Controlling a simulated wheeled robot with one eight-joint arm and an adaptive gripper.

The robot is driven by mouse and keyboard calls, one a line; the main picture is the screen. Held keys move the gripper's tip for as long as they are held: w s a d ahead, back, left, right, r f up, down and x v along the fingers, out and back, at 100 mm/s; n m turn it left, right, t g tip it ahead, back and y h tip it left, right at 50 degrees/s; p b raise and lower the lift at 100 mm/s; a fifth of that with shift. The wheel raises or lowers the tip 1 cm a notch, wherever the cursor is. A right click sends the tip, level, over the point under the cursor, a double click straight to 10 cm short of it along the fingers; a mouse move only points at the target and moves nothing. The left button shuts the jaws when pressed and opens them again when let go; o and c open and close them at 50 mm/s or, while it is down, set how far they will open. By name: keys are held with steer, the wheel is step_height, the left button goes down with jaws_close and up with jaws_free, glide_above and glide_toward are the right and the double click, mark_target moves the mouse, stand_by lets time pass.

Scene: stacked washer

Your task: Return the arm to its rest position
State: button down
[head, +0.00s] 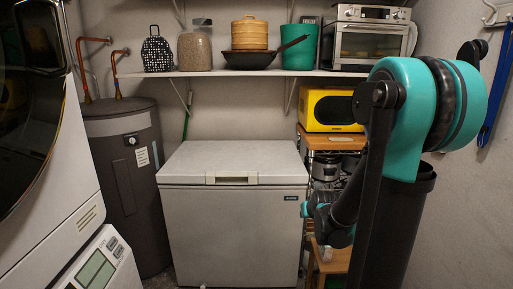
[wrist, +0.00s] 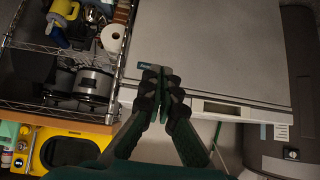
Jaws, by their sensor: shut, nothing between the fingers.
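My gripper (wrist: 157,72) is shut with nothing between its fingertips. In the wrist view it lies in front of the chest freezer (wrist: 215,50), near the edge beside the wire rack; I cannot tell the exact gap. In the head view my arm (head: 375,150) hangs down on the right side, bent, with its teal and black lower end to the right of the freezer (head: 232,225). The gripper's fingers are hard to make out there.
A wire rack (wrist: 62,109) with pots stands right of the freezer, close to my arm. A yellow microwave (head: 331,110) is above it. A shelf (head: 240,73) holds several items. A dark water heater (head: 128,185) and the stacked washer (head: 45,190) stand at left.

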steer(key=s+f+g, duration=0.2)
steer(key=s, duration=0.9)
steer(key=s+f+g, duration=0.2)
steer(key=s+g, duration=0.1)
steer(key=s, duration=0.8)
steer(key=shift+s+d+f+h, duration=0.15)
steer(key=shift+s+f+h, duration=0.1)
steer(key=shift+s+h, duration=0.1)
